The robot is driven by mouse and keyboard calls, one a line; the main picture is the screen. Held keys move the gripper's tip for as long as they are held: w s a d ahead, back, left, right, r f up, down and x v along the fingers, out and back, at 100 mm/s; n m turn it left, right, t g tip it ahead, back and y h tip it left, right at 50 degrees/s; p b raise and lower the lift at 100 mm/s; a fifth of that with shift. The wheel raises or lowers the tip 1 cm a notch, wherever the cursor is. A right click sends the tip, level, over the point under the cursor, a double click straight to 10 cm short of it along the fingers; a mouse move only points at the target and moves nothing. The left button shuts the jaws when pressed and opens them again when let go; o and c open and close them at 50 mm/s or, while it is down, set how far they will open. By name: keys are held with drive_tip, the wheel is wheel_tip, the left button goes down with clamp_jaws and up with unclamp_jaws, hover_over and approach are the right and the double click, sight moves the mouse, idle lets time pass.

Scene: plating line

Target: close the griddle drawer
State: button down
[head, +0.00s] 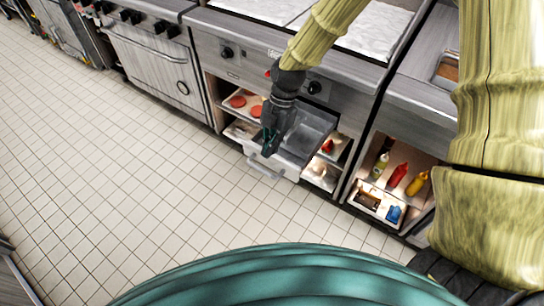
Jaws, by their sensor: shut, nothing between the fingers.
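The griddle drawer (298,158) is a grey metal drawer below the griddle front. It is pulled out, its inside partly visible, with a handle (265,172) along its front. My gripper (268,150) is dark, points down and is shut and empty. In the picture it overlaps the left front part of the drawer; I cannot tell whether it touches it. My gripper hides part of the drawer's front and left side.
The griddle (365,28) has a pale top and knobs on its front. Shelves beside the drawer hold a tray of red patties (238,101). Red (397,175) and yellow (417,183) bottles stand in a cubby at right. The tiled floor (130,180) in front is clear.

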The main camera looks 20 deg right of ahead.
sight(272, 158)
drive_tip(key=shift+n, duration=0.6)
drive_tip(key=f, duration=0.2)
drive_tip(key=f+p, duration=0.1)
drive_tip(key=f, duration=0.2)
drive_tip(key=w+f, duration=0.1)
drive_tip(key=f, duration=0.1)
drive_tip(key=shift+w+d+f+p, duration=0.1)
drive_tip(key=shift+d+f+p, duration=0.15)
drive_tip(key=shift+d+p, duration=0.15)
drive_tip(key=w+d, duration=0.3)
drive_tip(key=d, duration=0.1)
drive_tip(key=w+d, duration=0.4)
drive_tip(key=d, duration=0.1)
drive_tip(key=w+d, duration=0.3)
drive_tip(key=d, duration=0.1)
drive_tip(key=shift+w+d, duration=0.4)
drive_tip(key=shift+s, duration=0.1)
